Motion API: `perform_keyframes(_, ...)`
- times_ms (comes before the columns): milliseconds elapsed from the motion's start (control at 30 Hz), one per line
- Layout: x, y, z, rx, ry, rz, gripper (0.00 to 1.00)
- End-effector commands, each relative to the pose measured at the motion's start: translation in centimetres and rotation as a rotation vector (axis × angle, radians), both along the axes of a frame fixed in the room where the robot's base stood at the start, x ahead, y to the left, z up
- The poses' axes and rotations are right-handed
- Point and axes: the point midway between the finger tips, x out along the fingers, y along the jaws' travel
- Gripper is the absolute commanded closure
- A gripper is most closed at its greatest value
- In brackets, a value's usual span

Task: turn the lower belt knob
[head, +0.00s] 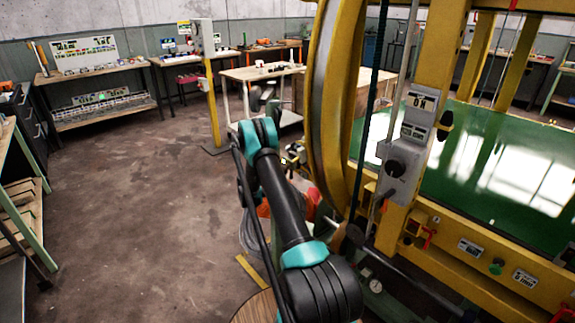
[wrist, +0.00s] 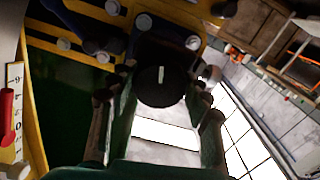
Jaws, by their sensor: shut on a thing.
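The lower belt knob (wrist: 161,86) is a round black knob with a short white mark on its face, in the upper middle of the wrist view. My gripper (wrist: 165,92) has its dark green fingers on either side of this knob and is shut on it. The white mark stands nearly upright in the picture. In the head view my arm reaches toward the yellow machine frame (head: 425,75), and I cannot make out the gripper or this knob there.
The yellow ring (head: 322,120) and a grey control box (head: 398,170) stand right of my arm in the head view. A ruled scale (wrist: 14,115) with a red pointer is at the wrist view's left edge. Open floor (head: 130,220) lies to the left.

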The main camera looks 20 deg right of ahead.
Motion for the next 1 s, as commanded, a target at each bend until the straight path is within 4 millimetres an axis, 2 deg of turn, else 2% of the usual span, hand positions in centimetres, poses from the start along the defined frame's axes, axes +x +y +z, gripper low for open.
perform_keyframes(367,-0.1,0.1,-0.2,0.004,-0.004,-0.001,0.8)
perform_keyframes(400,-0.1,0.1,-0.2,0.004,-0.004,-0.001,0.49)
perform_keyframes(567,-0.1,0.1,-0.1,0.003,-0.003,0.0,0.3)
perform_keyframes(867,0.0,0.1,0.0,0.002,-0.003,0.0,0.3)
perform_keyframes(1000,-0.4,1.2,0.0,0.002,-0.004,0.002,0.3)
